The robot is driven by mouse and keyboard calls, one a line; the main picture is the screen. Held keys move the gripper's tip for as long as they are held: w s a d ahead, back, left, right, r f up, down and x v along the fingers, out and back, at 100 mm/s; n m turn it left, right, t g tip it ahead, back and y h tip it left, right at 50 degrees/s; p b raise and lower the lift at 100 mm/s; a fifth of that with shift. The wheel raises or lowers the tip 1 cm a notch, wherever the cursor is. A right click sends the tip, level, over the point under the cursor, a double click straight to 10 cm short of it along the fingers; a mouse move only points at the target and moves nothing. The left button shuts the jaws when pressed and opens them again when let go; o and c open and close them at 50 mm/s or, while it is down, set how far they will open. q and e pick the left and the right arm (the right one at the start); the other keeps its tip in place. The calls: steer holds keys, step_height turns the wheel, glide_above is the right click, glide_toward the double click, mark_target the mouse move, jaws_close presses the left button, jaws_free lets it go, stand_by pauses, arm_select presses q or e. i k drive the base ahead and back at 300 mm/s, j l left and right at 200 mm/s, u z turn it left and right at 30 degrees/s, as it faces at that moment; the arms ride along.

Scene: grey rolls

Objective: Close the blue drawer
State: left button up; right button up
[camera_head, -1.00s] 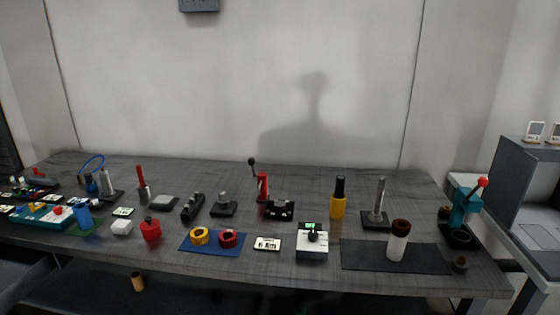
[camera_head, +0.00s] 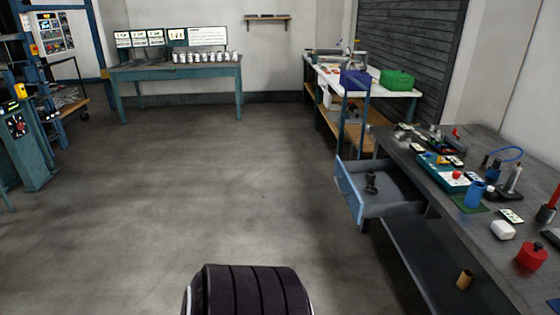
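The blue drawer (camera_head: 349,191) is pulled open from under the left end of the dark workbench. Its light blue front panel faces left into the room. A small dark object (camera_head: 371,183) stands inside the drawer on its grey floor. A dark ribbed part of my own body shows at the bottom centre, apart from the drawer. Neither gripper shows in this view, so I cannot see whether they are open or shut.
The workbench (camera_head: 471,213) at right carries a teal tray (camera_head: 443,174), a blue cup (camera_head: 475,194) and a red container (camera_head: 531,256). A tan cylinder (camera_head: 465,278) sits on the shelf below. Open floor (camera_head: 220,180) lies left of the drawer. A teal table (camera_head: 175,72) stands far off.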

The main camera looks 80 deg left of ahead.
mark_target(397, 195)
steer(key=u, duration=1.9)
